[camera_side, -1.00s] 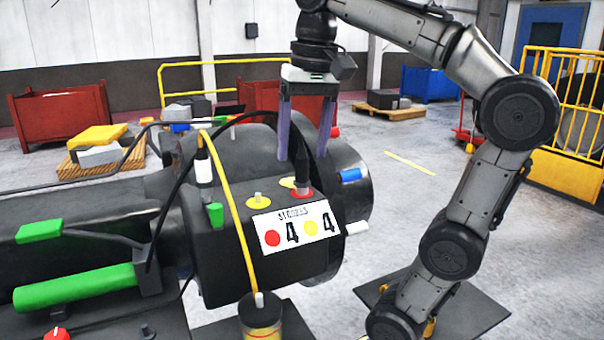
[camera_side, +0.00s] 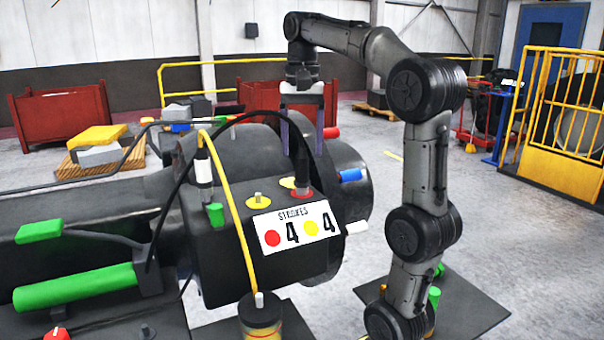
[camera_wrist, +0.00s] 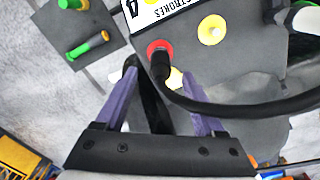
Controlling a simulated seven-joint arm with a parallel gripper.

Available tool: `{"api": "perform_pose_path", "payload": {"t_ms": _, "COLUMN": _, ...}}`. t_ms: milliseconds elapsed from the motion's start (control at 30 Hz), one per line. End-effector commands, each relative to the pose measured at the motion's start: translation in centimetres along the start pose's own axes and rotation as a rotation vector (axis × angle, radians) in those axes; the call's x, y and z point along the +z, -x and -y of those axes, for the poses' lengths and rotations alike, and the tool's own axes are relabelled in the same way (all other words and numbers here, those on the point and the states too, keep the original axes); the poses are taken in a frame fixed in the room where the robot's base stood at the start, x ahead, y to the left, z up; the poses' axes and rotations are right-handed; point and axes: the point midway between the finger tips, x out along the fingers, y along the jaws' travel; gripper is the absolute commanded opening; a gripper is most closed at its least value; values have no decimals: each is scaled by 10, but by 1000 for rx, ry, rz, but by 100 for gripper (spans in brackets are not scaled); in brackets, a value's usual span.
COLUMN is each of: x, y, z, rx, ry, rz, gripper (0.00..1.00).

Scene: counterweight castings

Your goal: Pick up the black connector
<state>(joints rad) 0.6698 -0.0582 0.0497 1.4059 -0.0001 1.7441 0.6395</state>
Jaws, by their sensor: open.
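The black connector (camera_side: 301,168) stands upright in the red ring socket (camera_side: 303,193) on top of the dark grey machine block. A black cable loops from its top to the left. My gripper (camera_side: 303,148) points down, open and empty, with its two purple fingers to either side of the connector's upper part in the side view. In the wrist view the connector (camera_wrist: 160,66) lies between and just beyond the fingertips (camera_wrist: 159,76), and its cable bends off to the right. I cannot tell whether the fingers are level with it in depth.
A yellow cable (camera_side: 229,185) and a white-and-black connector (camera_side: 203,170) stand to the left on the block. A yellow socket (camera_side: 258,201) and the "STROKES" label (camera_side: 297,228) are in front. A blue peg (camera_side: 350,175) sticks out on the right. Open floor lies beyond.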

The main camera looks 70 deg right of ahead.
Motion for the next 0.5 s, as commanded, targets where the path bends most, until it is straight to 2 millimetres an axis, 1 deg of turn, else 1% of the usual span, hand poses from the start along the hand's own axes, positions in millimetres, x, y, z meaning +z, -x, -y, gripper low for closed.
{"api": "perform_pose_path", "payload": {"t_ms": 33, "x": 1, "y": -6, "z": 0, "rx": 2, "ry": 1, "rz": 3, "gripper": 71}}
{"api": "perform_pose_path", "payload": {"t_ms": 100, "x": 1, "y": -12, "z": 0, "rx": 1, "ry": 1, "rz": 2, "gripper": 71}}
{"api": "perform_pose_path", "payload": {"t_ms": 267, "x": 1, "y": -20, "z": 0, "rx": 1, "ry": 1, "rz": 1, "gripper": 71}}
{"api": "perform_pose_path", "payload": {"t_ms": 500, "x": 2, "y": -54, "z": 0, "rx": 1, "ry": 1, "rz": 2, "gripper": 71}}
